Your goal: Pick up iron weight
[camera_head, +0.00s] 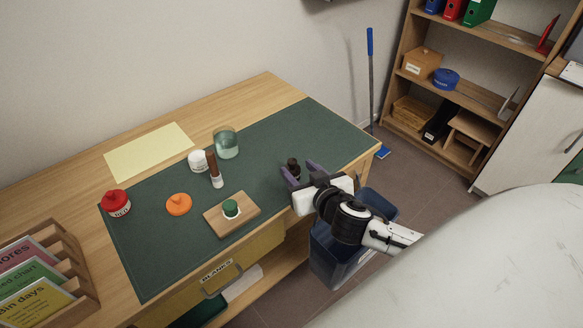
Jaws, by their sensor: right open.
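A small dark object (293,164), which looks like the iron weight, stands on the right part of the green desk mat (330,131). My right gripper (299,170) reaches in from the lower right, with its two purple fingers apart. The dark object is at the fingertips, seemingly between them; I cannot tell whether a finger touches it. Its lower part is partly hidden by the fingers. My left gripper does not show.
A glass (226,144), a white jar (198,161), a brown-handled tool (214,171), an orange lid (179,204) and a wooden block (218,225) with a green-topped jar (231,208) stand to the left. A blue bin (335,262) is below the desk's edge.

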